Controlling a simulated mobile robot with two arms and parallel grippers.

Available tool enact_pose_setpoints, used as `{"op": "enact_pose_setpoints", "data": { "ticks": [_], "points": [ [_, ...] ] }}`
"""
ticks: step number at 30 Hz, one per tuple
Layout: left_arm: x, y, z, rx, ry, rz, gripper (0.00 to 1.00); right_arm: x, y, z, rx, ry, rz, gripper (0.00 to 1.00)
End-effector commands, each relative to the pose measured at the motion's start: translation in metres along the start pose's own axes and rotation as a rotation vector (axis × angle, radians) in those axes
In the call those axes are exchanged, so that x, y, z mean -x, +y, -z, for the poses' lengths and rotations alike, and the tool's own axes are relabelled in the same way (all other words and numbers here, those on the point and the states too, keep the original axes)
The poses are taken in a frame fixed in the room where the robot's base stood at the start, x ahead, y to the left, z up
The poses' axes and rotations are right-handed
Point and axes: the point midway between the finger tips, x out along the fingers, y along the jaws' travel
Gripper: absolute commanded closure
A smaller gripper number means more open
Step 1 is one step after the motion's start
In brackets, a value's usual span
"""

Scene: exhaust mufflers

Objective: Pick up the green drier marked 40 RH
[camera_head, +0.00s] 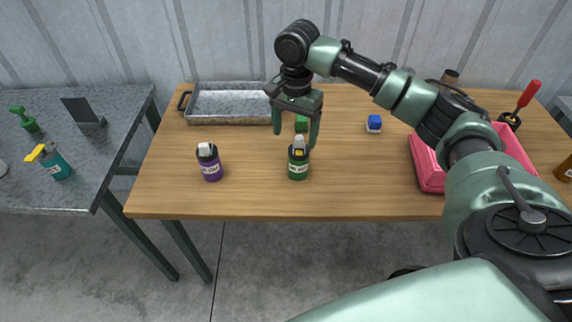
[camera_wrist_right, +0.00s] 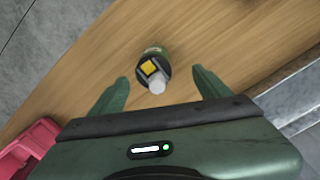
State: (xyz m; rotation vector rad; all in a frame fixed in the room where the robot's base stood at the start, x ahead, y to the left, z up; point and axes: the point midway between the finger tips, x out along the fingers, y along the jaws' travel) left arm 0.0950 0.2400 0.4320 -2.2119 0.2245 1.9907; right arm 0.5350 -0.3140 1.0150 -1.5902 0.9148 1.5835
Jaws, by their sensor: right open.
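A green drier (camera_head: 298,168) with a black top and a white and yellow cap stands upright on the wooden table, near its front middle. Its label is too small to read. My right gripper (camera_head: 295,140) is open and points down above and just behind it, with nothing between the fingers that I can see held. In the right wrist view the drier (camera_wrist_right: 155,68) shows from above, between and slightly beyond the two open fingertips (camera_wrist_right: 160,76). My left gripper is not in view.
A purple drier (camera_head: 210,166) stands to the left on the wooden table (camera_head: 250,200). A metal tray (camera_head: 230,119), a small green item (camera_head: 301,124) and a blue-and-white item (camera_head: 374,124) are farther back. A pink bin (camera_head: 428,172) is at right.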

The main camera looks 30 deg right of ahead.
Motion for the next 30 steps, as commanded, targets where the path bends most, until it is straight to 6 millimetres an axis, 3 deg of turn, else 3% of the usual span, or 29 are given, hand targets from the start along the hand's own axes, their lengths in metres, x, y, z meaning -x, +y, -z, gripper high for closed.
{"op": "enact_pose_setpoints", "data": {
  "ticks": [6,16,26,30],
  "points": [
    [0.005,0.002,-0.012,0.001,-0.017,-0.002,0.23,-0.023,0.003,0.001,-0.009,0.000,-0.004,0.23],
    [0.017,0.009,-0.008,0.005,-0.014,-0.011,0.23,-0.067,0.009,0.000,-0.005,0.000,-0.003,0.23],
    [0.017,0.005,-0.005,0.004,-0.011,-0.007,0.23,-0.076,0.009,0.000,-0.004,0.001,-0.001,0.23],
    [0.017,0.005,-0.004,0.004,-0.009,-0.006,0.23,-0.076,0.009,0.000,-0.003,0.001,-0.001,0.61]
  ]
}}
